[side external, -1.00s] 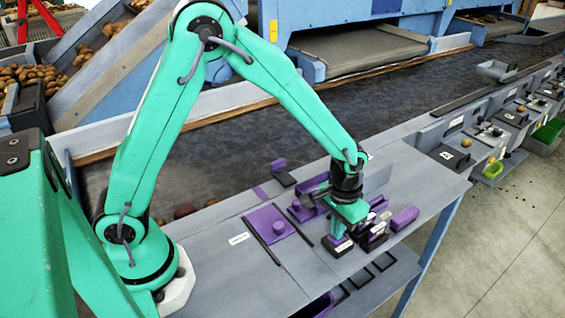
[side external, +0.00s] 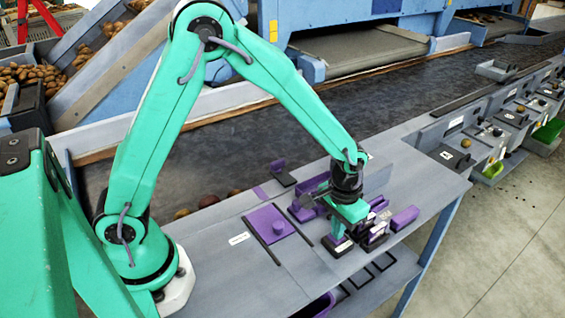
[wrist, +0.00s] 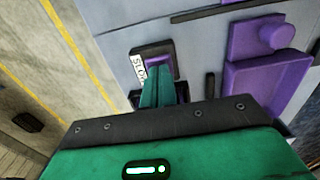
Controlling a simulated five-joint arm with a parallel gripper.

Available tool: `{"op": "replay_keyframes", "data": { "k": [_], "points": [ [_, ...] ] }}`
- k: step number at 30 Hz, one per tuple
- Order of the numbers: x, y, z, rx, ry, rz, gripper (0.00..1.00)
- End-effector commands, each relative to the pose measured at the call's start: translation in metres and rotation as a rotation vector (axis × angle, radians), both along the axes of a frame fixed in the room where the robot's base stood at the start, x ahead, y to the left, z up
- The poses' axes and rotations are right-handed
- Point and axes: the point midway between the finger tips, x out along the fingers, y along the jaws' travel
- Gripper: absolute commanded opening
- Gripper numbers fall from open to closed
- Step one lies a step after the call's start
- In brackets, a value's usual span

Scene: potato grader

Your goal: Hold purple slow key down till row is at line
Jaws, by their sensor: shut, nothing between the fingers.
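The slow key (wrist: 160,55) is purple in a dark housing with a white label reading SLO, the rest hidden. In the side view its dark housing (side external: 338,245) sits near the bench's front edge. My gripper (wrist: 165,85) is shut and empty, pointing down with its fingertips over the key; they appear to touch it, but how far it is pressed is hidden. The row shows as a few potatoes (side external: 208,200) on the dark belt (side external: 250,140), behind the bench. A flat purple patch (side external: 260,193) lies at the bench's belt-side edge; I cannot tell whether it marks the line.
Other dark and purple keys (side external: 375,237) stand close to the right of my gripper. A purple sliding plate with a knob (side external: 270,224) lies to its left, and a purple block (side external: 404,218) to its right.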

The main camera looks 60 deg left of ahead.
Motion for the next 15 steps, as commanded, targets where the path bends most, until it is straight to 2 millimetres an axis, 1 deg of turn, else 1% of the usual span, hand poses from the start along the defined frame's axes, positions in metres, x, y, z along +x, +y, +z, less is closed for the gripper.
{"op": "replay_keyframes", "data": {
  "k": [5, 8, 15],
  "points": [
    [-0.001, 0.0, 0.0, 0.001, 0.002, 0.0, 0.0],
    [0.0, 0.0, 0.005, 0.0, 0.0, 0.0, 0.0],
    [0.001, 0.0, 0.028, -0.001, -0.003, 0.0, 0.0]
  ]
}}
